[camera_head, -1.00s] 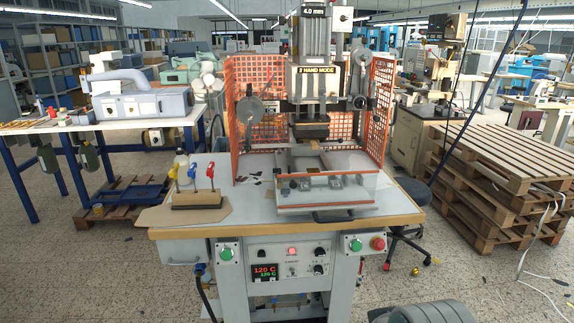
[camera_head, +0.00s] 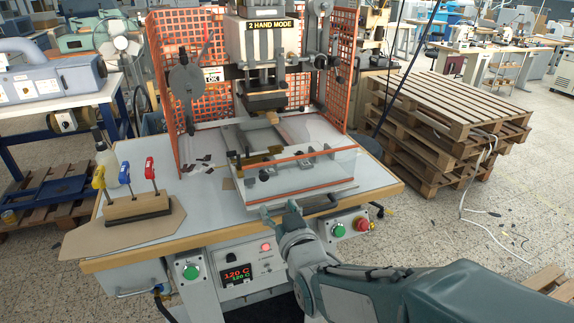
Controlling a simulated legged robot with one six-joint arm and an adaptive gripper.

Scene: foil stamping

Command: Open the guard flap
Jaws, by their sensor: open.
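The guard flap (camera_head: 308,177) is a clear panel with orange strips along its upper and lower edges. It stands across the front of the stamping press (camera_head: 266,45), and the press bed with its fixture (camera_head: 262,157) shows behind and through it. A dark handle (camera_head: 322,206) sits low at the flap's front. My gripper (camera_head: 278,212) is open and empty at the table's front edge, left of the handle and just below the flap's lower left part. I cannot tell its exact depth gap to the flap. My arm comes in from the lower right.
Orange mesh guards (camera_head: 170,90) flank the press. A wooden block with three toggle-handled tools (camera_head: 137,204) stands on the table's left. The front panel has green buttons (camera_head: 190,271) and a red emergency stop (camera_head: 362,224). Stacked pallets (camera_head: 440,125) stand at the right.

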